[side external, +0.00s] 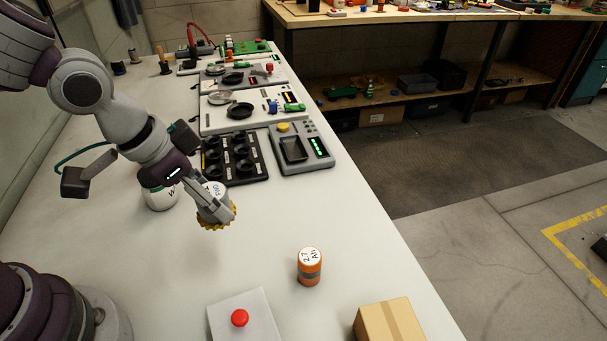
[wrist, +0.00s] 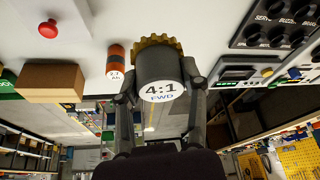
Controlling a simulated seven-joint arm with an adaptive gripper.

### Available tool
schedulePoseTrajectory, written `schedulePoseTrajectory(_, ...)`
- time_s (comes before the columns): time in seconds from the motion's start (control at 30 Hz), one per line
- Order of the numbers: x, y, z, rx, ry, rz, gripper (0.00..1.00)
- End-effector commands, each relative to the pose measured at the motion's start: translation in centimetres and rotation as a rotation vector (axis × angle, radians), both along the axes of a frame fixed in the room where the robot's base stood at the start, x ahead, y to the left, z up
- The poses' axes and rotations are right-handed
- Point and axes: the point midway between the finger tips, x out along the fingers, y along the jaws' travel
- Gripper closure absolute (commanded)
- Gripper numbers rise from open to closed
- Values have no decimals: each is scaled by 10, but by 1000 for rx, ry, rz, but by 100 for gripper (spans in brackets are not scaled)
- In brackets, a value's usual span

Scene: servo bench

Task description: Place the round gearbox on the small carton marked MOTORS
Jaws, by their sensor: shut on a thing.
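The round gearbox (side external: 222,214) is a dark cylinder with a toothed yellow gear at one end. In the wrist view the gearbox (wrist: 158,66) shows a white end label reading 4:1 FWD. My gripper (side external: 208,203) is shut on it and holds it above the bench; in the wrist view the fingers of my gripper (wrist: 160,80) lie on either side of it. A small brown carton (side external: 388,322) stands at the bench's near right edge, cut off by the frame. The carton also shows in the wrist view (wrist: 50,83). Its marking is not readable.
An orange cell (side external: 310,268) stands upright between my gripper and the carton. A red button on a pale box (side external: 262,318) is left of the carton. A white jar (side external: 160,198) stands behind my gripper. A black cup rack (side external: 250,165) and instrument panels line the back.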

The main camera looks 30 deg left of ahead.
Motion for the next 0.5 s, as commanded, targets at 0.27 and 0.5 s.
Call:
schedulePoseTrajectory(0.27,1,0,45,-2,-3,1,97)
schedulePoseTrajectory(0.5,-14,-29,52,2,7,-192,97)
